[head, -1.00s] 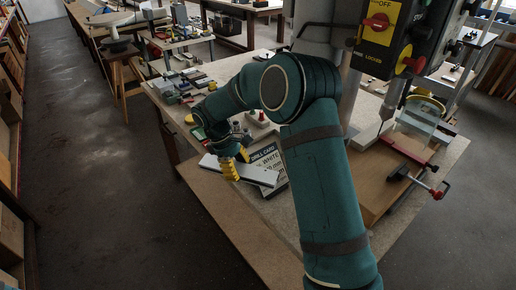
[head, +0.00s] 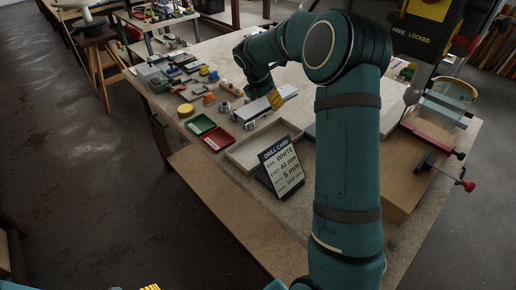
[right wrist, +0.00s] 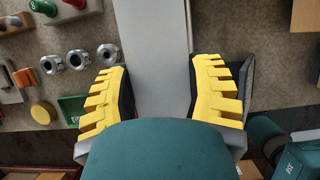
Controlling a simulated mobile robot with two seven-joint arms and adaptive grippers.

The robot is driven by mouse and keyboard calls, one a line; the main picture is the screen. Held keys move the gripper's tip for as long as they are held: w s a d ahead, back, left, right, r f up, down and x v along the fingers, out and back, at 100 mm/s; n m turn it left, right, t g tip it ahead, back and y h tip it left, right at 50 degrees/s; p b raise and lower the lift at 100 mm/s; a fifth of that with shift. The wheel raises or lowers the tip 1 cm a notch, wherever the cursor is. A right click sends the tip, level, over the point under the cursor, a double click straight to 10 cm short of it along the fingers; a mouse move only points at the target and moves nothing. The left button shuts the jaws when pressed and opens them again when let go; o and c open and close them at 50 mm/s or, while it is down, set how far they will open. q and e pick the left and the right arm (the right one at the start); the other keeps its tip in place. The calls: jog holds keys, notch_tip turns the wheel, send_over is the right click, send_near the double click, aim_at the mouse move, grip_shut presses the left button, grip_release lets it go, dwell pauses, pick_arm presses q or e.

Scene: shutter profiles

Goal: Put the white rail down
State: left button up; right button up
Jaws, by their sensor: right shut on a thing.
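The white rail (head: 252,110) is a pale bar in my right gripper (head: 275,99), above the workbench in the head view. In the right wrist view the rail (right wrist: 152,55) runs up between the two yellow fingers of the right gripper (right wrist: 160,95), which is shut on it. I cannot tell how far the rail is above the bench. Only the yellow tips of my left gripper (head: 150,287) show at the bottom edge of the head view; whether it is open is hidden.
A shallow wooden tray (head: 238,157) and a tilted drill card (head: 281,167) stand at the near bench edge. Red (head: 216,140) and green (head: 200,125) trays, a yellow disc (head: 185,109) and small parts lie to the left. A drilling fixture (head: 425,150) stands right.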

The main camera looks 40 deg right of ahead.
jog(key=b, duration=0.5)
send_over(268, 144)
notch_tip(268, 144, down, 8)
jog(key=r, duration=0.1)
jog(key=f+b, duration=0.1)
jog(key=f, duration=0.2)
jog(key=f+b, duration=0.1)
jog(key=f, duration=0.3)
jog(key=f+b, duration=0.1)
jog(key=f, duration=0.3)
jog(key=shift+a, duration=0.4)
pick_arm(q)
notch_tip(268, 144, down, 10)
jog(key=shift+d+r, duration=0.15)
pick_arm(e)
jog(key=shift+r, duration=0.1)
jog(key=o, duration=0.9)
